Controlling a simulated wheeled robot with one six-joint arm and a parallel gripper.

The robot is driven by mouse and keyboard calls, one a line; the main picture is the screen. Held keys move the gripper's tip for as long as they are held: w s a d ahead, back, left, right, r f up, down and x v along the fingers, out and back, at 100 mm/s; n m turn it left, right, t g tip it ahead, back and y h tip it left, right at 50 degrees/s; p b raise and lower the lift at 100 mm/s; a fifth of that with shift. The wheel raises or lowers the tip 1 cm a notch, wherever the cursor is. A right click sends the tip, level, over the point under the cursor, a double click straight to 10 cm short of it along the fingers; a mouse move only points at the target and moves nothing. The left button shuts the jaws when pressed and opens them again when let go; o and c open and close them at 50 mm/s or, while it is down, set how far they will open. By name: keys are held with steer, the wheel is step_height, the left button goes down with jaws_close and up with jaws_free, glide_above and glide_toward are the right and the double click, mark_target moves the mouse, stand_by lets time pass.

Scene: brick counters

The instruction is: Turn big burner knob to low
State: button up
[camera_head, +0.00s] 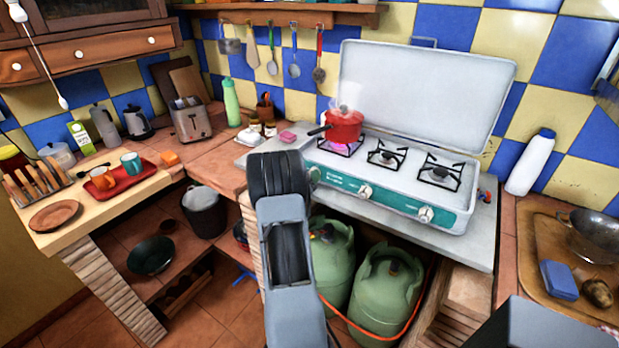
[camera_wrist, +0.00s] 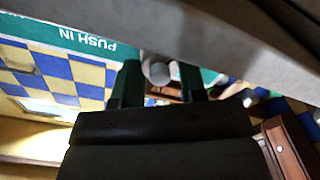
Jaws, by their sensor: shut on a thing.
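The stove (camera_head: 400,200) has a teal front panel with several knobs. The left knob (camera_head: 314,174) is beside the end of my arm and partly hidden by it. The left burner under the red pot (camera_head: 345,126) has a purple-blue flame. In the wrist view, the two dark fingers of my gripper (camera_wrist: 160,80) stand on either side of a round grey knob (camera_wrist: 157,70) and are shut on it. "PUSH IN" lettering shows on the teal panel beside it. The knob's pointer direction is not clear in either view.
The middle knob (camera_head: 365,191) and right knob (camera_head: 426,214) sit farther along the panel. Green gas cylinders (camera_head: 385,290) stand below the stove. A toaster (camera_head: 190,119) and red tray (camera_head: 119,180) are on the left counters. A wooden tray (camera_head: 548,235) lies at right.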

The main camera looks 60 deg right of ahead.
stand_by(0.3)
steer(key=o, duration=0.9)
steer(key=a+b, duration=0.1)
steer(key=a, duration=1.2)
steer(key=shift+a, duration=0.4)
